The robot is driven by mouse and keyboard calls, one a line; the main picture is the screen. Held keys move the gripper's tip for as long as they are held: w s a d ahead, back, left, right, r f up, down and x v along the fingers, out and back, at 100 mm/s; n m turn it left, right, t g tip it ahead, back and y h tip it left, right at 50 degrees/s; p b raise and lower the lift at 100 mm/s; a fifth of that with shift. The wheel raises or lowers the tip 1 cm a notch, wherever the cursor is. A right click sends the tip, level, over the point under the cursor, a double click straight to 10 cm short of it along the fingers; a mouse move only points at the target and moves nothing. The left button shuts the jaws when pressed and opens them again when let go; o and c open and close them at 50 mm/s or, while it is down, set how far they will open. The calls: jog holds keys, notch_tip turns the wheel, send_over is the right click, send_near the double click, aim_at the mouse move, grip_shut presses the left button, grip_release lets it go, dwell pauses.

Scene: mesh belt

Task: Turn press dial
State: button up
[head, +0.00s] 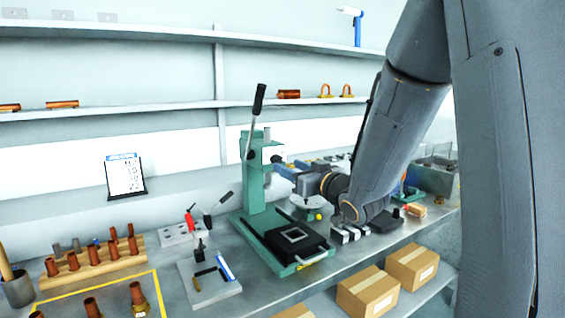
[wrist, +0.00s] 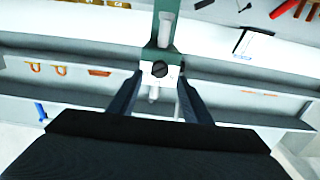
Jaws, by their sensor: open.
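The green press (head: 255,180) stands on the bench in the head view, with a long lever (head: 254,120) with a black grip angled up on its left side. In the wrist view, a dark round dial (wrist: 160,69) sits on a white plate on the press (wrist: 163,30). My gripper (head: 282,168) is beside the press head, to its right in the head view. In the wrist view my gripper (wrist: 160,78) has its two dark fingers apart, one on each side of the dial. I cannot tell whether they touch it. The dial is not clear in the head view.
A wooden rack (head: 90,262) of copper fittings stands at the bench's left. Cardboard boxes (head: 368,291) sit on the lower shelf. Wall shelves (head: 150,110) run behind the press.

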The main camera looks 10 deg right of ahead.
aim_at(279, 161)
jog(key=shift+p+x, duration=0.45)
jog(key=shift+x, duration=2.05)
jog(key=c, duration=1)
jog(key=shift+c, duration=0.2)
jog(key=shift+n+b, duration=0.3)
jog(key=n+b, duration=0.3)
jog(key=shift+f, duration=0.1)
jog(key=n+b, duration=0.7)
jog(key=n, duration=0.1)
jog(key=shift+d+b, duration=0.1)
jog(key=shift+b, duration=0.3)
